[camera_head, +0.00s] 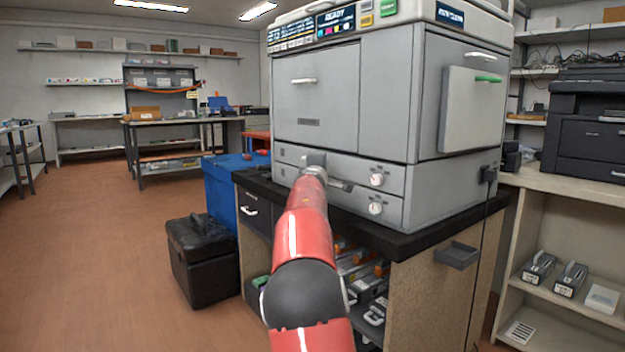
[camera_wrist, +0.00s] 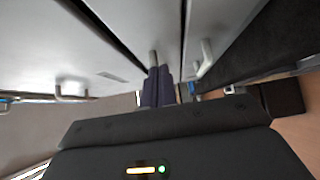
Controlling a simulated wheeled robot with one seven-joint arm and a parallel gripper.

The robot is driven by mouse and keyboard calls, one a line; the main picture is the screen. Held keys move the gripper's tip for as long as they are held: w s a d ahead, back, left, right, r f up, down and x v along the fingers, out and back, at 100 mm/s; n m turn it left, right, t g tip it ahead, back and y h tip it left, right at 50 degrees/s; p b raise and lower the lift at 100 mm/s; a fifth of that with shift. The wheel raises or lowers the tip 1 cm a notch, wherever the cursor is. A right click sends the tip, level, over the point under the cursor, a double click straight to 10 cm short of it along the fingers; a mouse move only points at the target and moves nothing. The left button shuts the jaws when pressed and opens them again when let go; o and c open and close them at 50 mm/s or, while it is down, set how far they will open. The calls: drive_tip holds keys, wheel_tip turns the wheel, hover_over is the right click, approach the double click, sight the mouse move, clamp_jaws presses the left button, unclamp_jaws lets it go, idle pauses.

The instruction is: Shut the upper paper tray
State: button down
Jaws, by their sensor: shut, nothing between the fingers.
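The grey printer (camera_head: 335,100) stands on a dark-topped counter. Its upper paper tray (camera_head: 385,177) is the upper of two low drawers under the front door; I cannot tell whether it sits flush. The lower paper tray (camera_head: 385,207) is just below, with its handle partly hidden. In the head view my arm hides the fingers and part of both tray fronts.
The front door (camera_head: 315,88) has a handle above the trays. White knobs stick out at the trays' right end (camera_head: 377,180). The black counter edge (camera_head: 400,248) lies close below. A blue bin (camera_head: 225,190) and a black case (camera_head: 200,262) stand left; the floor beyond is clear.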

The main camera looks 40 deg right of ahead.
drive_tip(key=b+v, duration=0.3)
drive_tip(key=v, duration=0.7)
drive_tip(key=shift+w+a+b, duration=0.15)
drive_tip(key=shift+a+b, duration=0.2)
drive_tip(key=shift+a, duration=0.2)
